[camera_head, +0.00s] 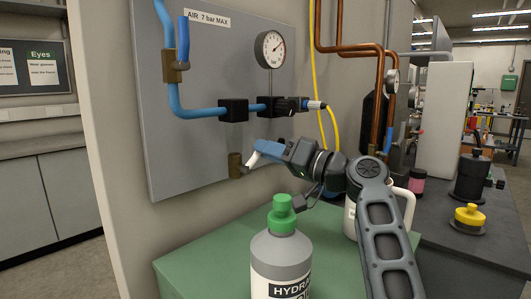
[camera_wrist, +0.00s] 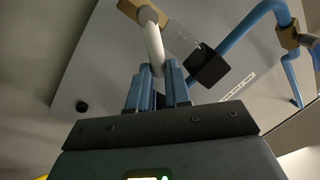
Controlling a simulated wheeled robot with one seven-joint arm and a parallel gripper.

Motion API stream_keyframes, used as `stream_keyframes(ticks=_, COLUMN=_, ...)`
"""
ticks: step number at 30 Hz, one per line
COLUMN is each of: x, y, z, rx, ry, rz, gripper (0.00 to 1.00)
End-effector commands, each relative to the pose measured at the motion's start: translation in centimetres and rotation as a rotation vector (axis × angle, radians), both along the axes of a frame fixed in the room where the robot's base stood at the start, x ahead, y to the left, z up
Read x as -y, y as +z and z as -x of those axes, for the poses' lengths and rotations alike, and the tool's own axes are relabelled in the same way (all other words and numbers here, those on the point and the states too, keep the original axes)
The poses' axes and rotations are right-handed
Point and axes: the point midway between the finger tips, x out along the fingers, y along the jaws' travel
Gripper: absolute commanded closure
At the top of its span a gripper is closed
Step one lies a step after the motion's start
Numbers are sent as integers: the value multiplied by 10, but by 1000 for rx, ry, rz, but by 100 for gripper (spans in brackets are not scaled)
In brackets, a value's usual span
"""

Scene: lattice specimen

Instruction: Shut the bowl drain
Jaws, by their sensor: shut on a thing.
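The bowl drain is a small brass valve (camera_head: 235,165) low on the grey panel, with a white lever (camera_head: 253,160). In the wrist view the brass body (camera_wrist: 130,9) is at the top, and the white lever (camera_wrist: 153,42) reaches down from it to my fingers. My gripper (camera_head: 260,150) has blue fingers and is shut on the lever's free end; in the wrist view the fingers (camera_wrist: 158,75) stand on both sides of it. A clear bowl (camera_wrist: 181,37) shows faintly between the brass body and a black block (camera_wrist: 208,66). The fingertips partly cover the lever's end.
Blue pipe (camera_head: 195,112), black fittings and a dial gauge (camera_head: 270,48) sit on the panel above my gripper. A grey bottle with a green cap (camera_head: 281,255) stands on the green bench top (camera_head: 205,262) below my arm. Copper pipes (camera_head: 378,100) run at the right.

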Motion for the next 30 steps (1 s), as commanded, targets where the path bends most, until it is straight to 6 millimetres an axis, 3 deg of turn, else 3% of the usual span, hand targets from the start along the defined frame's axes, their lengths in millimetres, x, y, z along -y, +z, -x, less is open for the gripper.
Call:
stream_keyframes(ticks=18, x=10, y=-29, z=-12, rx=-457, ry=-2, rz=-354, gripper=100)
stream_keyframes(ticks=30, x=11, y=-43, z=-14, rx=-652, ry=-3, rz=-507, gripper=100)
